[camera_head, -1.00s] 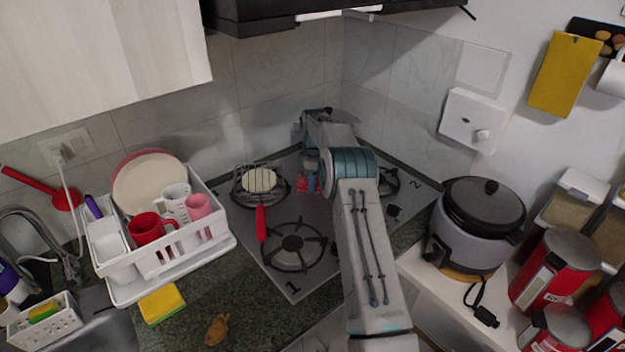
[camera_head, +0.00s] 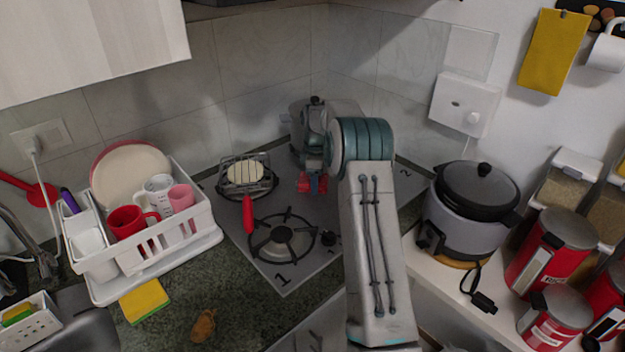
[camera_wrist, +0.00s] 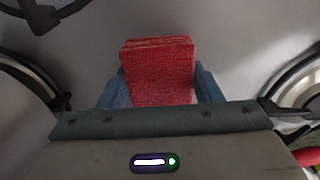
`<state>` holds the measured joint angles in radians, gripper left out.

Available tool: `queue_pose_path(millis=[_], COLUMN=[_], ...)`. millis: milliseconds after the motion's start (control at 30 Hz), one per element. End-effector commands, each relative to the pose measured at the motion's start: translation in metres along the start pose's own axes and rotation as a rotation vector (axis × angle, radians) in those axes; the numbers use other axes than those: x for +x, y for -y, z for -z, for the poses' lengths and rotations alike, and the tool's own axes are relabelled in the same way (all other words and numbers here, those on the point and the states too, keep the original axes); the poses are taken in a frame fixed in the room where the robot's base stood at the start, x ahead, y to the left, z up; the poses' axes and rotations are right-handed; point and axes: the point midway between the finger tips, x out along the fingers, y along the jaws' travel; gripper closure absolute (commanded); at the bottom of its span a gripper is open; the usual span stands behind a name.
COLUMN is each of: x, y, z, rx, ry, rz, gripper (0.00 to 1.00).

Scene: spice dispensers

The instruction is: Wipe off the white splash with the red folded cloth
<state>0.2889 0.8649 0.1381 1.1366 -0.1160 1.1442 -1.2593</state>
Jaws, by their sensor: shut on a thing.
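The red folded cloth (camera_wrist: 158,72) is held between the blue fingers of my gripper (camera_wrist: 160,90) in the wrist view. In the head view the cloth (camera_head: 307,182) shows as a small red patch beside my gripper (camera_head: 318,184), over the stove. My gripper is shut on the cloth, above or at the grey stovetop (camera_head: 268,268); I cannot tell whether the cloth touches it. No white splash can be made out in either view; my arm hides part of the stove.
A toaster rack with bread (camera_head: 246,174) and a red handle sits on the back left burner. A front burner (camera_head: 283,240) is bare. A dish rack (camera_head: 150,258) stands left, a rice cooker (camera_head: 470,215) right. A yellow sponge (camera_head: 145,300) lies on the counter.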

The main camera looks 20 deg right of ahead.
Motion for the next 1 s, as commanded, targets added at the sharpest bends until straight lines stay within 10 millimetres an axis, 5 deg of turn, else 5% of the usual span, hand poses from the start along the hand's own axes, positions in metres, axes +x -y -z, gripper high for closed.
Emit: queue_pose_path(millis=[1000], x=[-0.001], y=[-0.041], z=[0.046], rx=[0.000], ry=[0.000], rz=[0.003], gripper=[0.63])
